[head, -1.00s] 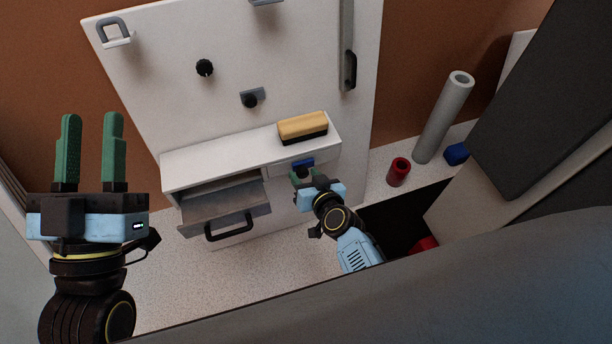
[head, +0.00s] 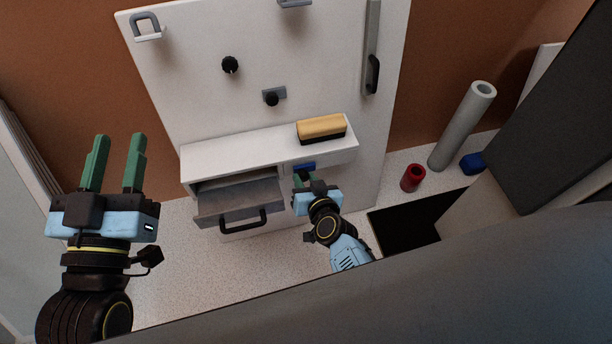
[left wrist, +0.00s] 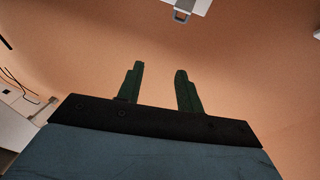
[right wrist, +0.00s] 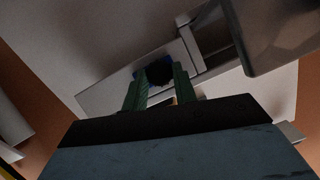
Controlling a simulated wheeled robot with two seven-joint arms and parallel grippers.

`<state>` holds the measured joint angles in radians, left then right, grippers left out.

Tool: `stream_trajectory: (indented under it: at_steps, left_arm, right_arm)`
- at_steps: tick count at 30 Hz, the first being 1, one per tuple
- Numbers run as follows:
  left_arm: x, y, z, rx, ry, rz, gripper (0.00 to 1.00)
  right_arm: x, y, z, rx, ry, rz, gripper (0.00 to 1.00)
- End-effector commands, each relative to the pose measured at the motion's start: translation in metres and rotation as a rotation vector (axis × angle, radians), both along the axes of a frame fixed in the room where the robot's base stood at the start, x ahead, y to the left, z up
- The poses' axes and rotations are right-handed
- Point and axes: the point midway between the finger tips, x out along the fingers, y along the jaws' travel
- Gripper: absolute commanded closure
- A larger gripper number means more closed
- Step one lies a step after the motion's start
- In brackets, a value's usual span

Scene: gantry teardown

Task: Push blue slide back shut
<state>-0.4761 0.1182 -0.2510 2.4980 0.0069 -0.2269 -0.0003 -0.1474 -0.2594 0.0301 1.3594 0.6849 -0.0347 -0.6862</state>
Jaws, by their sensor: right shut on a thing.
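The blue slide (head: 304,167) shows as a small blue block on the front of the white cabinet (head: 225,151), right of the open drawer. My right gripper (head: 306,183) is in front of it, and its green fingers are shut on the slide's dark knob. In the right wrist view the dark knob (right wrist: 159,74) sits between the fingertips, with a blue edge of the slide (right wrist: 139,75) behind it. The fingers partly hide the slide, so how far it stands out is unclear. My left gripper (head: 115,160) is open and empty at the left, away from the cabinet.
A grey drawer (head: 240,200) with a black handle stands open beside my right gripper. A yellow-topped brush (head: 321,128) lies on the cabinet ledge. A red cup (head: 413,178), grey tube (head: 463,125) and blue block (head: 472,163) stand at right. A dark opening (head: 405,222) lies near them.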

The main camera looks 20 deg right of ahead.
Motion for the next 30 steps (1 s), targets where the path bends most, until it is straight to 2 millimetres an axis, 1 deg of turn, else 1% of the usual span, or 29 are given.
stream_trajectory:
  at_steps: [1, 8, 9, 14, 25, 26, 30]
  left_arm:
    - [0.000, 0.000, -0.001, 0.003, 0.006, 0.000, 0.64]
    - [0.000, 0.000, -0.002, 0.003, 0.006, 0.000, 0.64]
    - [0.000, 0.000, -0.002, 0.003, 0.006, 0.000, 0.64]
    - [0.000, 0.000, -0.002, 0.003, 0.005, 0.000, 0.64]
    - [0.000, 0.000, -0.002, 0.005, 0.013, 0.001, 0.64]
    - [0.001, 0.000, -0.003, 0.008, 0.025, 0.001, 0.64]
    - [0.003, 0.003, -0.022, 0.042, 0.136, 0.008, 0.64]
  right_arm:
    - [0.000, 0.004, 0.001, 0.003, 0.000, 0.003, 1.00]
    - [0.000, 0.006, 0.001, 0.006, -0.001, 0.005, 1.00]
    - [0.000, 0.006, 0.001, 0.007, -0.001, 0.006, 0.71]
    - [0.000, 0.006, 0.000, 0.006, 0.000, 0.007, 0.50]
    - [-0.002, 0.003, 0.001, 0.002, 0.000, 0.003, 0.50]
    - [-0.003, 0.003, 0.002, 0.002, -0.001, 0.003, 0.50]
    - [-0.012, 0.002, 0.006, 0.000, 0.000, 0.003, 0.50]
